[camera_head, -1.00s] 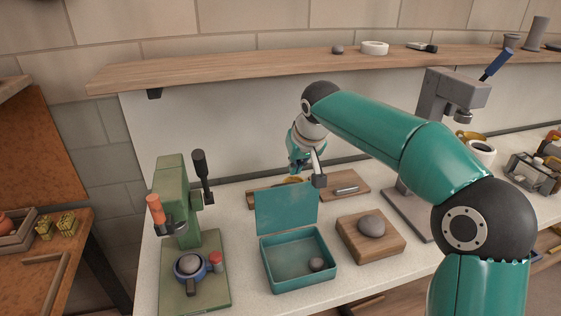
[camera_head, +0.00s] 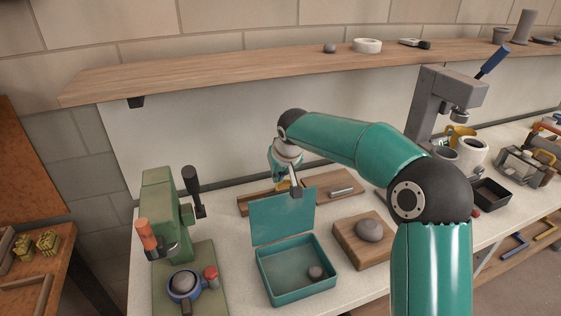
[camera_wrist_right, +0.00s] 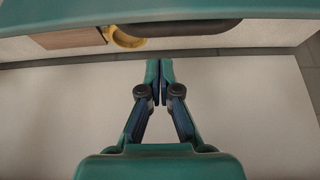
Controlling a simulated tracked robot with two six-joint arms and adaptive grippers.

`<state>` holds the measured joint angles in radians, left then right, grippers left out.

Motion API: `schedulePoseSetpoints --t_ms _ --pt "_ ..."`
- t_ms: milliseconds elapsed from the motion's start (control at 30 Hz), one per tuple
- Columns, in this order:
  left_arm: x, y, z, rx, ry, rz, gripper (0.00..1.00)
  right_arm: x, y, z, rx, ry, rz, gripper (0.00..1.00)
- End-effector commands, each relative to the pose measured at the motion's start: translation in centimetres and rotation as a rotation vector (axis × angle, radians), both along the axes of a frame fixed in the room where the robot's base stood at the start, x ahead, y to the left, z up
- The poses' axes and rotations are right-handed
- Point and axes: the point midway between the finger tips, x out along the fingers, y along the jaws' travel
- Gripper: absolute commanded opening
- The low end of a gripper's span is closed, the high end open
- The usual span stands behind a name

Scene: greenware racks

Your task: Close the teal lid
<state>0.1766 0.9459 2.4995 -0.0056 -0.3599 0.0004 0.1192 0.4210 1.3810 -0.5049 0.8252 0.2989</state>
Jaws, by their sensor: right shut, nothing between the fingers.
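The teal lid (camera_head: 282,219) stands open, roughly upright, along the back edge of the teal box (camera_head: 303,293) in the head view. My left gripper is not in view.
A green press (camera_head: 160,205) stands left of the box. A wooden block (camera_head: 352,249) with a grey lump (camera_head: 369,230) is close on the right. A wooden board (camera_head: 255,203) lies behind the lid. A wooden shelf (camera_head: 230,72) runs above the counter.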

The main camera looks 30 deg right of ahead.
Motion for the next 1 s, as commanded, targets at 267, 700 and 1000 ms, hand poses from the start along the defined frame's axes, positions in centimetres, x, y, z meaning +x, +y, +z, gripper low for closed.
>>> schedulePoseSetpoints --t_ms 267,700,1000 --pt "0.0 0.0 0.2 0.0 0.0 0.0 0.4 -2.7 0.7 -0.1 0.0 -0.006 0.0 0.0" --pt "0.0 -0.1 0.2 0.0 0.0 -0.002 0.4 -3.1 0.4 -0.2 0.0 -0.007 -0.001 0.0" --pt "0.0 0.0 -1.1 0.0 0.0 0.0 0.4 -3.0 1.4 -0.4 -0.006 -0.031 0.01 0.0"
